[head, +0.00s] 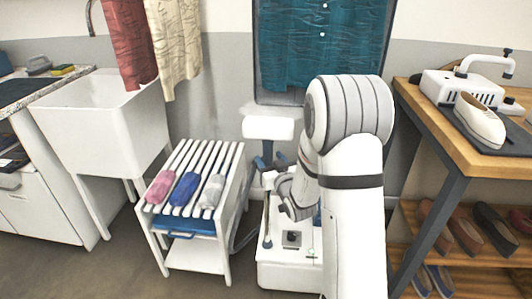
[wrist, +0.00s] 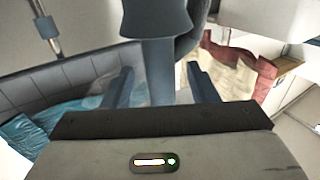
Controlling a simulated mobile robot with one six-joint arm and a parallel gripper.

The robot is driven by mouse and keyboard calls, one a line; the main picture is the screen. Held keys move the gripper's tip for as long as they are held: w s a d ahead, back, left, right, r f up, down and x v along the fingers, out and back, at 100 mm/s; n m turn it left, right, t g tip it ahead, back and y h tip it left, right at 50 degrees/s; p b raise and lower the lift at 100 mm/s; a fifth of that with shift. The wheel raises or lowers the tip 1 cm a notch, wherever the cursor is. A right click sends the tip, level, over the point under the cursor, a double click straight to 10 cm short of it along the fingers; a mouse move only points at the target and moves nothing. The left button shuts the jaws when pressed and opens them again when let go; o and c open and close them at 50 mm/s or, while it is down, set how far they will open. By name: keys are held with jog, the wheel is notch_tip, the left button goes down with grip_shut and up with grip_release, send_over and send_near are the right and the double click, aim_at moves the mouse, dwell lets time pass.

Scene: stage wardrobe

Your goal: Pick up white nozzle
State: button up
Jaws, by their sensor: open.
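The white nozzle (head: 268,127) is a wide white block at the centre of the head view, in front of the wall below the teal garment. A narrow blue-grey neck runs down from it. My gripper (head: 270,160) is just below the white block, with its fingers on either side of the neck. In the wrist view my gripper (wrist: 163,85) is open. A blue-grey upright part lies between its two fingers, with gaps showing on both sides. My arm hides part of the area to the right of the nozzle.
A white steamer base (head: 285,275) stands on the floor below. A slatted trolley (head: 190,222) with pink, blue and pale rolls is to the left, near a white sink (head: 95,115). A wooden workbench (head: 455,140) with shoes is at right. The teal garment (head: 322,45) hangs behind.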

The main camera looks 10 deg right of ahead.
jog(key=shift+w+a, duration=0.15)
jog(key=shift+w, duration=0.55)
jog(key=shift+w+a, duration=0.1)
jog(key=shift+w, duration=0.55)
jog(key=shift+c, duration=0.5)
grip_shut()
